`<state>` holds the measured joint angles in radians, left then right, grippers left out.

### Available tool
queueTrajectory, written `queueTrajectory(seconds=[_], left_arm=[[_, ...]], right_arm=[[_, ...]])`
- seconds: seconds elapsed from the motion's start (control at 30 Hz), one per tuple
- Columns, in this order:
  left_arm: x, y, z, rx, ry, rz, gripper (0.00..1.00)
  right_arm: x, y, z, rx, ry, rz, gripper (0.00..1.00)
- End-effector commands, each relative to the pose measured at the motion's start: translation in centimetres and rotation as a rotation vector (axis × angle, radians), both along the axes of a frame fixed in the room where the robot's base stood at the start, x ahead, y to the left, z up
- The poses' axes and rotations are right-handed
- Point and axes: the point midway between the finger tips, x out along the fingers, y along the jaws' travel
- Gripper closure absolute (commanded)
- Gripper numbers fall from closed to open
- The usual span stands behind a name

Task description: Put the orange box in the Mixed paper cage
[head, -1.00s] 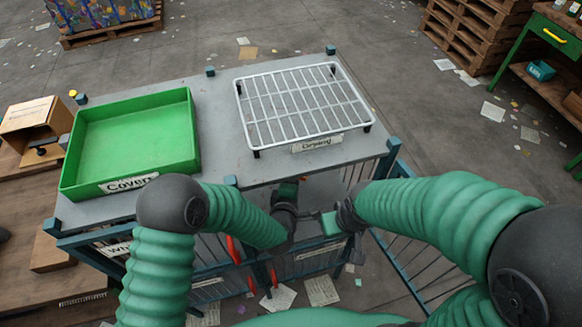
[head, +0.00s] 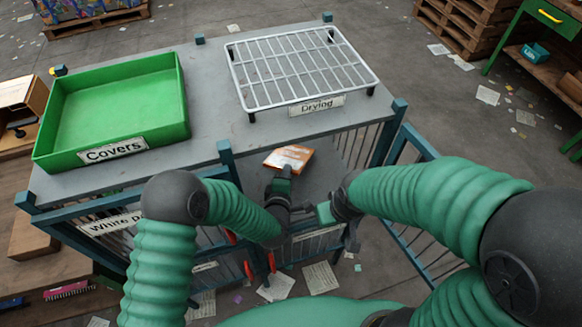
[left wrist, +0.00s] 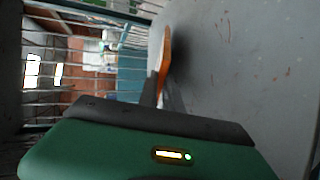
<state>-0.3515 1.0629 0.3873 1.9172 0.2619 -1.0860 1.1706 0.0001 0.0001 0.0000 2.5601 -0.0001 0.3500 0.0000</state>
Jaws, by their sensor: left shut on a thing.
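The orange box (head: 288,158), with white marks on top, is at the tip of my left gripper (head: 283,178), which is shut on it. The box is over the grey floor of the right-hand cage bay (head: 318,182), below the table top. In the left wrist view the orange box (left wrist: 166,58) shows edge-on between the fingers, close to a grey surface; I cannot tell whether it touches. My right gripper (head: 325,213) is beside the left one near the bay's front, and its jaws are not clear. No Mixed paper label is readable.
A green Covers tray (head: 112,156) and a white Drying rack (head: 318,107) stand on the grey top. A White paper label (head: 108,222) is on the left bay. A barred blue gate (head: 402,235) stands open at right. Papers litter the floor.

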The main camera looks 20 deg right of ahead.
Motion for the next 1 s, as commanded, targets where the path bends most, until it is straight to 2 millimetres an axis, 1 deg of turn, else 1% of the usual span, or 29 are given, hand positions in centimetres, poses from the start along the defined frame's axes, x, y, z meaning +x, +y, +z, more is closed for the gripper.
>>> queueTrajectory(seconds=[0.07,0.1,0.2,0.47,0.53,0.7,1.0], left_arm=[[0.0,-0.1,0.1,0.001,0.0,0.0,1.0],[0.0,-0.1,0.0,0.001,0.001,0.0,0.87],[0.0,-0.2,0.0,0.002,0.0,0.0,0.77],[-0.1,-0.1,0.1,0.002,0.0,-0.001,0.77],[-0.5,0.0,0.4,0.002,0.0,-0.001,0.77],[-2.6,1.0,1.5,0.001,0.001,-0.001,0.77],[-6.1,2.6,2.8,0.003,0.001,-0.001,0.77]], right_arm=[[0.0,0.0,0.1,0.0,0.0,0.0,1.0],[0.0,0.0,0.1,0.0,0.0,0.0,1.0],[0.0,0.0,0.1,0.0,0.0,0.0,1.0],[0.0,0.0,0.1,0.0,0.0,0.0,1.0],[0.0,0.0,0.5,0.0,0.0,0.0,1.0],[0.0,0.0,1.7,0.0,0.0,0.0,1.0],[0.0,0.0,3.2,0.0,0.0,0.0,1.0]])
